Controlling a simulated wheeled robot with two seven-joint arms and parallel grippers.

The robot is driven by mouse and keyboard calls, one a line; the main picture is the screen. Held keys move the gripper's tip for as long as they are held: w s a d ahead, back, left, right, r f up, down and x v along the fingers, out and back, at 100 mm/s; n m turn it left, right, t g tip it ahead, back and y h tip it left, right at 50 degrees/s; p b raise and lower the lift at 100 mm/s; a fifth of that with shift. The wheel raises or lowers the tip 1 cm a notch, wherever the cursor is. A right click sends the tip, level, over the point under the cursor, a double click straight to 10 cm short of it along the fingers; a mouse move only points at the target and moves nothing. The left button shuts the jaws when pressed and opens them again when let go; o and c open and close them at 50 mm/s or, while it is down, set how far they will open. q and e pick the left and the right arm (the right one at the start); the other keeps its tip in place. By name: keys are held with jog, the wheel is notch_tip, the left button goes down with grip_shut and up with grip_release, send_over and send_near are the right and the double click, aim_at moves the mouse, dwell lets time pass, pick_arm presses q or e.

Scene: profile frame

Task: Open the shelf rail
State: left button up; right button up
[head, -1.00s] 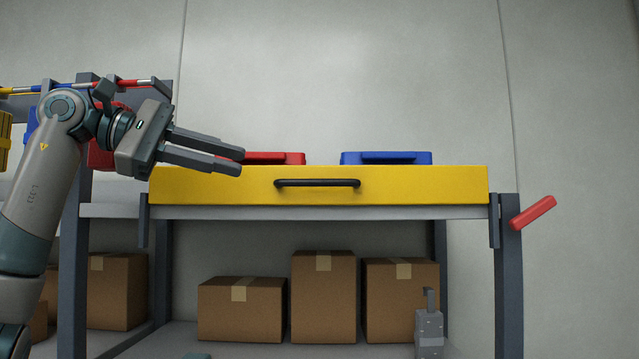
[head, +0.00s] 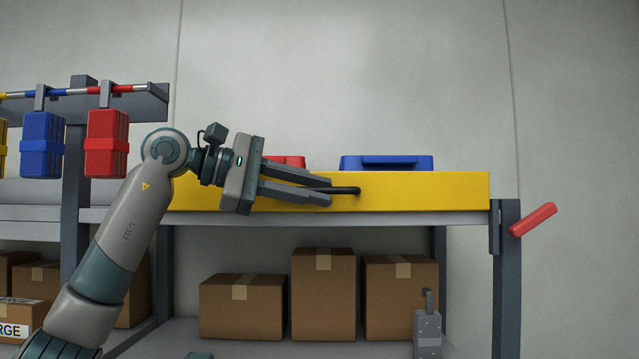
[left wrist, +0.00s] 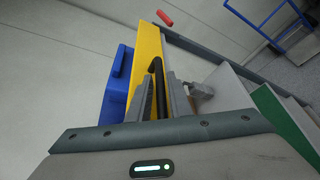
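The yellow shelf rail front (head: 430,190) spans the top of the shelf and looks closed. Its black bar handle (head: 347,190) is partly hidden by my left gripper. My left gripper (head: 329,191) is at the handle, its fingers apart with the bar between them. In the left wrist view, the handle (left wrist: 157,72) runs between the two fingers (left wrist: 160,100), with a gap on at least one side. A grey part low in the picture looks like my right gripper (head: 428,300), seen edge-on; its opening cannot be told.
A blue case (head: 386,162) and a partly hidden red case (head: 292,161) are behind the yellow front. A red lever (head: 532,219) juts from the right post. Several cardboard boxes (head: 323,295) stand below. Red (head: 106,150) and blue (head: 41,150) bins hang at left.

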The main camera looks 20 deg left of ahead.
pick_arm(q)
jog(key=shift+w+d+f, duration=0.1)
jog(key=shift+w+d, duration=0.25)
jog(key=shift+d, duration=0.1)
jog(key=shift+c, duration=0.6)
grip_shut()
notch_tip(320, 180, down, 7)
jog(key=b, duration=0.4)
jog(key=shift+o, duration=0.6)
grip_release()
